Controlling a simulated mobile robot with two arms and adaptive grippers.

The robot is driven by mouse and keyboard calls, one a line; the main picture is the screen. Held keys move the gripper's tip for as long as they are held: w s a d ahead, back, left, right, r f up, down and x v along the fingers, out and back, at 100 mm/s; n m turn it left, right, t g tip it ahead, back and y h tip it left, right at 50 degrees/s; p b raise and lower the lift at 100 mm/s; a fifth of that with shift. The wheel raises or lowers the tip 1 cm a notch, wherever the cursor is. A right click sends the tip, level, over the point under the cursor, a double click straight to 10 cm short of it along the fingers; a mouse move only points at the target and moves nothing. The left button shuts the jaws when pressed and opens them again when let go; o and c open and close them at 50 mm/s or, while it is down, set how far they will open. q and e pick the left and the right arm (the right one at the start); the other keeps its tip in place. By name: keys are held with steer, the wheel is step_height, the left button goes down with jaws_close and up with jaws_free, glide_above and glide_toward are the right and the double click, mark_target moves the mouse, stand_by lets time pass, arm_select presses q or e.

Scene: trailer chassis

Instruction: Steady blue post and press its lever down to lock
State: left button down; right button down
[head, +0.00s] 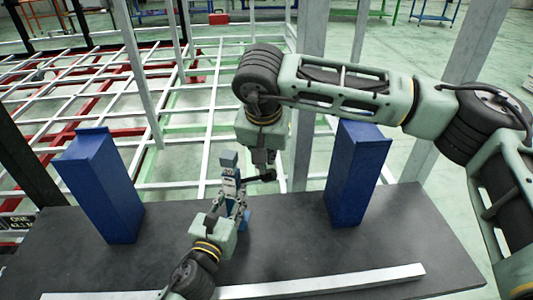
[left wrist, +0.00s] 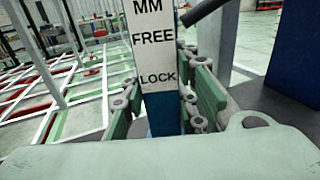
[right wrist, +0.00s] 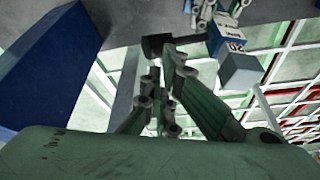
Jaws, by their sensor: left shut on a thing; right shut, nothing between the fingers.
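The small blue post (head: 228,162) stands upright on the dark table, with a grey top. Its white label (left wrist: 154,45) reads "MM", "FREE" and "LOCK" in the left wrist view. My left gripper (head: 234,198) is shut around the post, a finger on each side. A black lever (head: 262,177) sticks out to the right, tilted slightly up; it also shows in the left wrist view (left wrist: 203,12). My right gripper (head: 262,166) is shut and empty, pointing down just over the lever's outer end. In the right wrist view its fingertips are close to the black lever end (right wrist: 157,45); contact is unclear.
Two large blue blocks stand on the table (head: 290,255), one at the left (head: 100,185) and one at the right (head: 357,170). A pale bar (head: 330,283) lies along the front. The white and red chassis frame (head: 130,90) fills the space behind.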

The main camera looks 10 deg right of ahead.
steer(key=shift+s+d+f, duration=0.1)
steer(key=shift+d+f, duration=0.05)
steer(key=shift+d, duration=0.05)
steer(key=shift+s+d+f+y, duration=0.15)
steer(key=shift+d+f+y, duration=0.2)
steer(key=shift+y, duration=0.05)
step_height(320, 180, down, 8)
steer(key=s+d+m+t+y, duration=0.1)
steer(key=d+m+t+y, duration=0.1)
steer(key=y, duration=0.6)
steer(key=shift+d+f+t, duration=0.15)
steer(key=shift+d+t, duration=0.25)
steer(key=shift+t, duration=0.5)
